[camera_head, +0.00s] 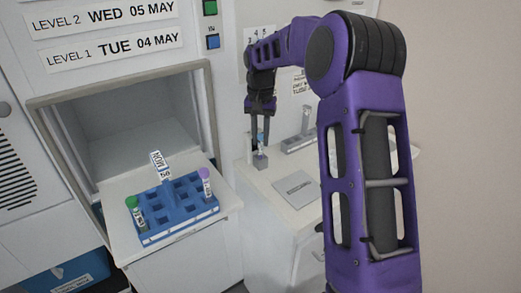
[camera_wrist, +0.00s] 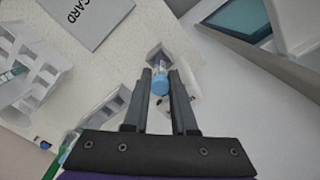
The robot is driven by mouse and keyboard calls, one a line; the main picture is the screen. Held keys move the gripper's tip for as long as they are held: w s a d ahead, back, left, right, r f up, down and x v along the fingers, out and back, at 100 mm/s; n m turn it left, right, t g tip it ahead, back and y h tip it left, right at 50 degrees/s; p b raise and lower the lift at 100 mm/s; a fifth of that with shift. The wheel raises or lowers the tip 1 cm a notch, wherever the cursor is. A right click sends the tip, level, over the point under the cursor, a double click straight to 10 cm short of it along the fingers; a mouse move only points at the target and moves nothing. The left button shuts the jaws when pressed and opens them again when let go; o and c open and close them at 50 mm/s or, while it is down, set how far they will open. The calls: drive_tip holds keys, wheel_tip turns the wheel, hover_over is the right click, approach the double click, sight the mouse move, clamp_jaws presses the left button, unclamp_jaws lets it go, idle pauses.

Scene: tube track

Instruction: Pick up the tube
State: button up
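A tube (camera_head: 261,137) with a blue cap stands upright in a small grey holder (camera_head: 260,161) on the white counter at the right. My gripper (camera_head: 261,142) points down over it, one finger on each side of the tube. In the wrist view, the blue-capped tube (camera_wrist: 160,82) lies between the two fingertips of my gripper (camera_wrist: 161,76). The fingers are apart with the cap between them, and a narrow gap seems to show beside it. Firm contact cannot be made out. The holder (camera_wrist: 160,54) is just beyond the cap.
A blue rack (camera_head: 180,212) on the left shelf holds a green-capped tube (camera_head: 136,210), a purple-capped tube (camera_head: 205,180) and a label. A grey card (camera_head: 297,189) lies in front of the holder. A grey stand (camera_head: 301,138) is behind it to the right.

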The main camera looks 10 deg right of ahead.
clamp_jaws()
drive_tip(key=shift+r, duration=0.2)
wheel_tip(320, 180, up, 7)
drive_tip(key=shift+r+p, duration=0.15)
drive_tip(key=shift+p, duration=0.4)
drive_tip(key=s+d+b, duration=0.1)
drive_tip(key=s+d, duration=0.2)
drive_tip(key=s, duration=0.5)
drive_tip(key=s+d+b, duration=0.1)
drive_tip(key=s+d, duration=0.3)
drive_tip(key=s, duration=0.4)
drive_tip(key=shift+s+f, duration=0.3)
drive_tip(key=shift+f, duration=0.05)
